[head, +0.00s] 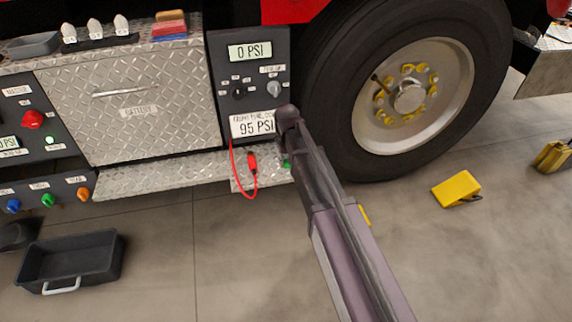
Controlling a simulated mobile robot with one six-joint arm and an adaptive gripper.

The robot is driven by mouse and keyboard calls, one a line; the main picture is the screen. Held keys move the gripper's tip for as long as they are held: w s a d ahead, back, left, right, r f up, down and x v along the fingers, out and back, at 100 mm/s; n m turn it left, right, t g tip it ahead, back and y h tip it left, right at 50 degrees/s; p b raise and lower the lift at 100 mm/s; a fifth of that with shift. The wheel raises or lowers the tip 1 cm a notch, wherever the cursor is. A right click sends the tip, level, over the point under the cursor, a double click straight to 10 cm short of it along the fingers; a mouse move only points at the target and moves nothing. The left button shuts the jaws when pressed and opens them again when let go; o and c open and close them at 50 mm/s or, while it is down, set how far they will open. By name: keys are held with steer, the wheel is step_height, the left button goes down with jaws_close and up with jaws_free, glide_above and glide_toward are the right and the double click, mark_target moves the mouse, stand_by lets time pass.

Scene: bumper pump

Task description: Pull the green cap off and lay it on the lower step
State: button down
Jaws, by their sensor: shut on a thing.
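A small green piece, which looks like the green cap (286,164), shows at the left edge of my arm, in front of the right end of the lower step (160,172). My gripper (284,156) is mostly hidden behind my own arm; only a little dark part shows just above the green. It is shut on the green cap. Whether the cap touches the step or hangs above it I cannot tell. The step is a diamond-plate ledge below the panels.
A red cable with a red plug (252,163) hangs in front of the step, left of my gripper. A gauge panel (270,72) and large tyre (330,110) stand close behind. A black bin (70,258) and yellow chock (456,188) lie on the floor. The step's left part is bare.

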steer(key=shift+w+a+f+b, duration=0.4)
steer(key=shift+w+f, duration=0.05)
steer(key=shift+w, duration=0.9)
steer(key=shift+w+a+f+b, duration=0.4)
steer(key=shift+w, duration=0.95)
steer(key=shift+w+a+f+b, duration=0.4)
steer(key=shift+w+f, duration=0.05)
steer(key=shift+w, duration=0.9)
step_height(320, 180, down, 3)
steer(key=b, duration=0.3)
steer(key=shift+s+f, duration=0.15)
steer(key=shift+f, duration=0.05)
steer(key=shift+c, duration=2)
jaws_free()
